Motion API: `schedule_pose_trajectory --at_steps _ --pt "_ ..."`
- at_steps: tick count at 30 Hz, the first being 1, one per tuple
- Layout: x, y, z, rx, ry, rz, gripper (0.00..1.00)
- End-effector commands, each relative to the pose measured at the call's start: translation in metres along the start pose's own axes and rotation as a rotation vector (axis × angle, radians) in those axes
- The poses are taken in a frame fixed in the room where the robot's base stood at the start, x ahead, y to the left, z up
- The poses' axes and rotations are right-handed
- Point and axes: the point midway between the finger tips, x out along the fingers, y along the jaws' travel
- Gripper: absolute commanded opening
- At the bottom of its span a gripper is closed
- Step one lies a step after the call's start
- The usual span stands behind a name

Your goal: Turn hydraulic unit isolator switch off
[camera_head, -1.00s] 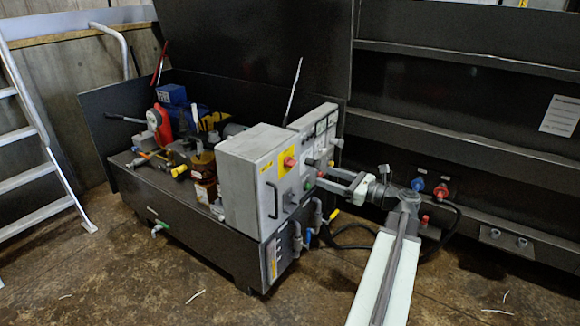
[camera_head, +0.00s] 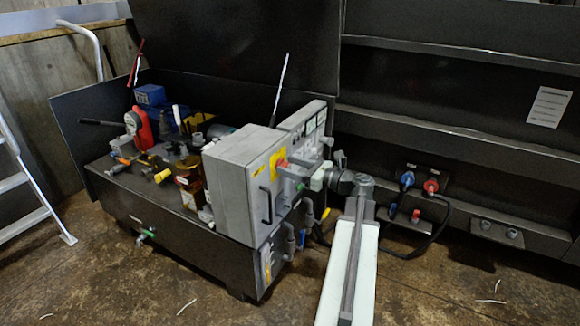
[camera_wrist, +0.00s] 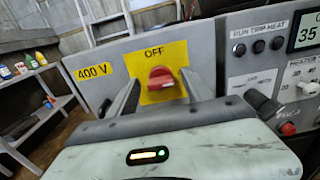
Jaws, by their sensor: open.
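The red isolator switch (camera_wrist: 161,78) sits on a yellow plate marked OFF on the grey cabinet of the hydraulic unit. In the wrist view my gripper (camera_wrist: 160,84) is open, with one finger on each side of the red knob. I cannot tell whether the fingers touch it. In the head view the grey cabinet (camera_head: 236,188) stands at the front of the unit, and my gripper (camera_head: 292,168) reaches its front face from the right. The switch (camera_head: 282,162) shows there only as a small red spot, partly covered by my gripper.
A second panel with a display and buttons (camera_wrist: 258,47) stands right of the switch. A ladder (camera_head: 30,195) stands at the left. The floor in front is mostly clear.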

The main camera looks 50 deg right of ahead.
Motion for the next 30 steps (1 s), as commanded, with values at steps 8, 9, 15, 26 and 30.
schedule_pose_trajectory --at_steps 8,9,15,26,30 --pt "0.0050 -0.0002 0.0000 0.000 0.000 -0.001 0.58" --pt "0.0049 -0.0003 0.0000 0.000 0.000 -0.001 0.58" --pt "0.0045 -0.0004 0.0000 0.000 0.000 -0.001 0.03" --pt "0.0023 -0.0017 -0.0001 -0.048 0.000 -0.005 0.00" --pt "0.0023 -0.0013 -0.0002 -0.123 0.001 -0.005 0.00"
